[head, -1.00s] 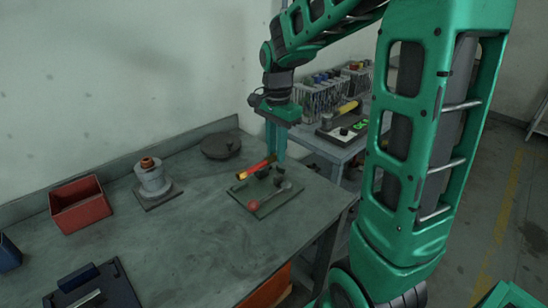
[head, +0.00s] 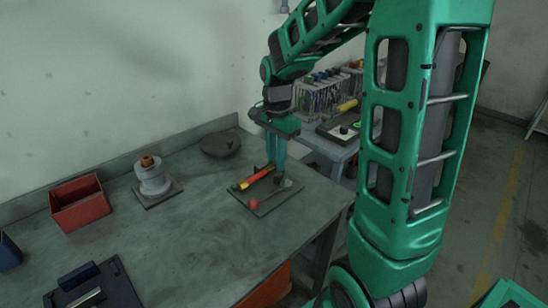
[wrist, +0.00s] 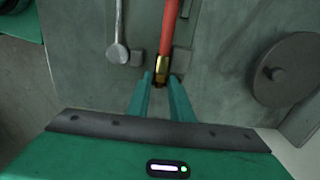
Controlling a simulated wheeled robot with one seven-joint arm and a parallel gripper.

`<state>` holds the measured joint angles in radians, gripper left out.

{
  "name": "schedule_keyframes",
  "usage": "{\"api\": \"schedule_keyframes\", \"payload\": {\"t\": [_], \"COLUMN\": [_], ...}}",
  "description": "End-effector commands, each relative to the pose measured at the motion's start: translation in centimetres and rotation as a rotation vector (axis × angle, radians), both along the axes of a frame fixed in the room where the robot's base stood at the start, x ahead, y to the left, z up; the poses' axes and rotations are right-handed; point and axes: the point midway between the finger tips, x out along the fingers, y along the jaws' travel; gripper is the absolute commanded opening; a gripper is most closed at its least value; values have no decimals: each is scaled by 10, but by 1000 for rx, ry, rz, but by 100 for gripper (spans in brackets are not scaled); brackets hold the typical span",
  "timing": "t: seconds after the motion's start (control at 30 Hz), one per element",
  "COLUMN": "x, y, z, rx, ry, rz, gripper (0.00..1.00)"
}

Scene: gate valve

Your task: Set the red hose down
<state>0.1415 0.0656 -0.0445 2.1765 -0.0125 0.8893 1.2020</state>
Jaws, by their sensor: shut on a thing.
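The red hose (head: 257,178) has yellow, brass-looking end fittings. In the head view it lies low over the flat tray (head: 285,204) on the bench, along its back left side; I cannot tell whether it fully touches. My gripper (head: 275,172) points down at the hose's right end. In the wrist view my gripper (wrist: 162,82) is shut on the brass end (wrist: 162,67) of the hose, with the red part (wrist: 170,30) running away from me. Small dark blocks (wrist: 182,60) sit beside the hose. The fingers partly hide the held end.
A red ball (head: 253,204) sits at the tray's front, and a grey rod (wrist: 118,52) lies left of the hose in the wrist view. A round dark disc (head: 220,145), a grey valve body (head: 152,178) and a red bin (head: 80,204) stand on the bench. The front middle is clear.

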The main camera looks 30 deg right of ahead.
Motion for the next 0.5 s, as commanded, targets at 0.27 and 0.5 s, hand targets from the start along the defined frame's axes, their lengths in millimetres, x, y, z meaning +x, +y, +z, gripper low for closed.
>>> {"api": "schedule_keyframes", "payload": {"t": [0.27, 0.5], "x": [0, 1], "y": [1, 1], "z": [0, 4], "rx": [0, -1], "ry": [-1, -2], "rz": [1, 1], "gripper": [39, 39]}}
